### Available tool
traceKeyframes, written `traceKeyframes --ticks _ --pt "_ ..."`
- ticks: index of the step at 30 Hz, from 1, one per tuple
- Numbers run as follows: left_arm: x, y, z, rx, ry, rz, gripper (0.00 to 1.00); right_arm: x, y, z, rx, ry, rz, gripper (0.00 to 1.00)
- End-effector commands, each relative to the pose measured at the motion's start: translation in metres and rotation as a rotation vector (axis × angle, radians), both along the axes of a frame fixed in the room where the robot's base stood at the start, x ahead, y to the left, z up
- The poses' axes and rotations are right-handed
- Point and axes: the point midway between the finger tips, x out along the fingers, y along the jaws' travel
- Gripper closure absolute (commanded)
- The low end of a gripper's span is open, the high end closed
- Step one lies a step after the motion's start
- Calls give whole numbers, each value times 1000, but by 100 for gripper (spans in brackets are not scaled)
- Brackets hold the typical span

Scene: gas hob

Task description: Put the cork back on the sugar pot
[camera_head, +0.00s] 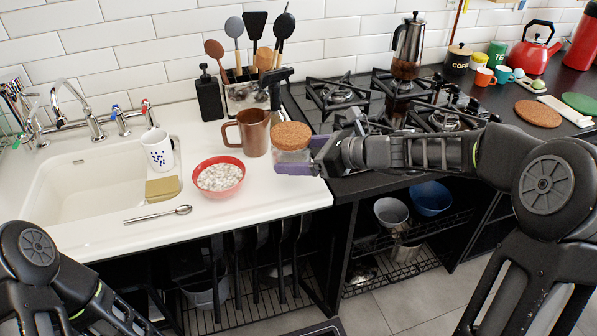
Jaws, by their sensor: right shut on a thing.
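The sugar pot (291,156) is a small clear glass jar near the counter's right end, beside the hob. The round brown cork (291,135) is at the top of the pot; I cannot tell whether it is fully seated. My right gripper (296,168) reaches in from the right, with a purple finger across the front of the pot below the cork. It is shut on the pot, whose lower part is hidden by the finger. My left gripper is out of view; only part of my left arm shows at the lower left.
A brown mug (254,133) stands close behind and left of the pot. A red bowl (240,184) of white pieces and a spoon (160,214) lie further left, near the sink (60,205). The gas hob (345,118) is to the right.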

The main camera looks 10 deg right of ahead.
Motion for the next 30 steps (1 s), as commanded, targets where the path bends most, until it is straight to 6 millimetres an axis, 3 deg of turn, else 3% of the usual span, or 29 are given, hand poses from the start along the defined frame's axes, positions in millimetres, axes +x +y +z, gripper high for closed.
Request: traceKeyframes --ticks 5,14,28,29,30 --pt "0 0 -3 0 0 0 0 0 0 -7 2 -1 1 90" --pt "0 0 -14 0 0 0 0 0 0 -47 2 -1 0 90" --pt "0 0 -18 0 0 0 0 0 0 -54 1 -3 1 90" --pt "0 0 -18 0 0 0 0 0 0 -55 -1 -1 0 16" --pt "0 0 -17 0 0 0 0 0 0 -54 -1 -1 0 13"
